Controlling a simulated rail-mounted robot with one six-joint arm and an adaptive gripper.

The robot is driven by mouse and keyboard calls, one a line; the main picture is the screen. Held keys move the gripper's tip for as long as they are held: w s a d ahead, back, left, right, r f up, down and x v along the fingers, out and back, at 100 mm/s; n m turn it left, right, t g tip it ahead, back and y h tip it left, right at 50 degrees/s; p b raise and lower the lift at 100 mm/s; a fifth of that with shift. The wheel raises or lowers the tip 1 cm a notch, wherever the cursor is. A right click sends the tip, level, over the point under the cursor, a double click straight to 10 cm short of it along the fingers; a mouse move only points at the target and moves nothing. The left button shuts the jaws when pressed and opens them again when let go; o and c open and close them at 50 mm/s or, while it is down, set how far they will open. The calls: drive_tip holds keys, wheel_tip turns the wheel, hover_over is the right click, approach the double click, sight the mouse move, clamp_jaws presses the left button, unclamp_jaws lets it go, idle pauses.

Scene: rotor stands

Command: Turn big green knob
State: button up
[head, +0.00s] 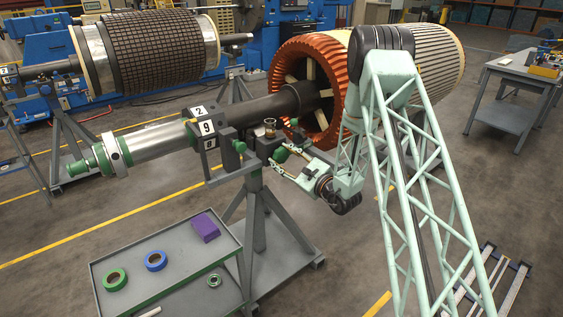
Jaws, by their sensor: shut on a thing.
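The big green knob (280,155) sits on the stand's side, below and right of the block with the number plates. My gripper (283,159) reaches it from the right, at the end of my pale green lattice arm. Its two fingers lie either side of the knob and are shut on it. The fingers and the stand partly hide the knob, so its turn angle cannot be told. A smaller green knob (240,147) shows on the block to the left, apart from my gripper.
A rotor shaft (165,141) rests on the stand, with an orange-ringed rotor (303,68) behind. A small metal part (270,128) stands just above my gripper. A grey cart (178,291) at lower left carries tape rolls and a purple box (206,228).

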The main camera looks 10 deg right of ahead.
drive_tip(key=shift+n+b, duration=0.8)
drive_tip(key=shift+n, duration=1.5)
drive_tip(key=o, duration=0.9)
drive_tip(key=shift+s, duration=0.1)
drive_tip(key=shift+v, duration=5.9)
drive_tip(key=shift+d, duration=0.1)
